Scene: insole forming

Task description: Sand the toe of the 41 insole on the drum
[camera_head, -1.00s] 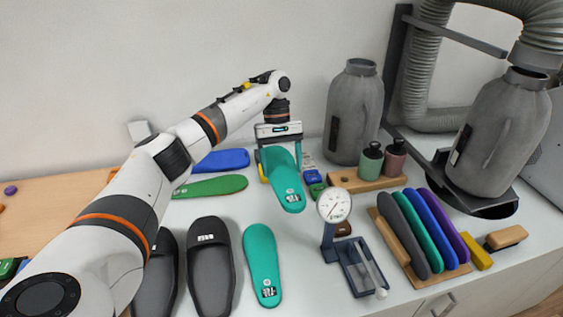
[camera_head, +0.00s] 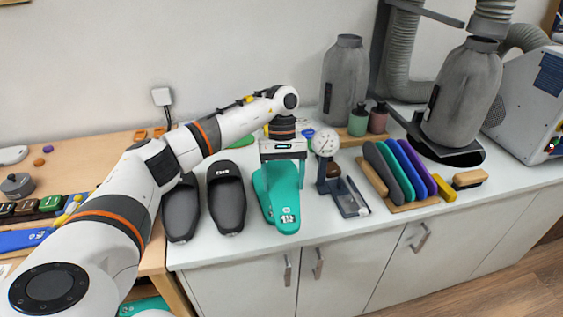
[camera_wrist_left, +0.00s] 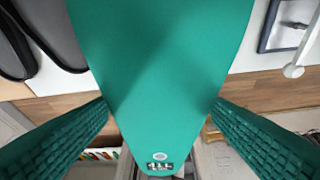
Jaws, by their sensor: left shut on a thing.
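My left gripper (camera_head: 284,158) is shut on a teal insole (camera_head: 285,203) and holds it over the front of the white bench. In the left wrist view the insole (camera_wrist_left: 160,60) fills the middle between the ridged fingers of my gripper (camera_wrist_left: 160,122). A white mark that looks like 41 with a letter is at its lower end. A second teal insole (camera_head: 262,192) shows only as an edge behind the held one; the rest is hidden. I cannot make out a sanding drum. My right gripper is not in view.

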